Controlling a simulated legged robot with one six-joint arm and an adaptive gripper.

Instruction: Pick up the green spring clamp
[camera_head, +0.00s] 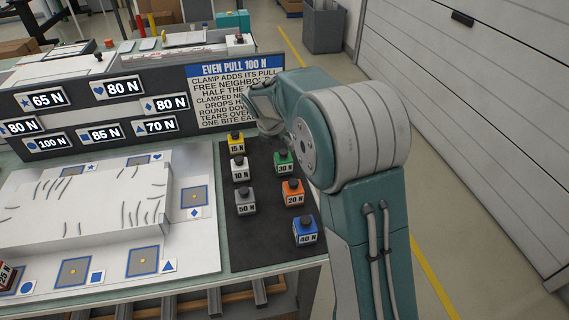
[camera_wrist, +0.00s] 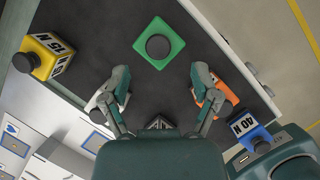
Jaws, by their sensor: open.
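The green spring clamp is a small block with a black knob, labelled 30 N (camera_head: 283,168), on the dark mat (camera_head: 266,250). In the wrist view the green clamp (camera_wrist: 174,62) is seen from above at the top centre. My gripper (camera_wrist: 162,75) is open and empty, and its two fingertips point towards the clamp from either side of its near corner. They look apart from it; the height above the mat cannot be told. In the head view my wrist hangs above the far part of the mat, and the fingertips are not clear.
Orange 20 N (camera_head: 293,198) and white 10 N (camera_head: 240,174) clamps stand near the green one. Yellow 15 N (camera_head: 236,148), grey 50 N (camera_head: 246,208) and blue 40 N (camera_head: 305,237) clamps share the mat. A sign board (camera_head: 222,72) rises behind; a white sheet (camera_head: 85,215) lies left.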

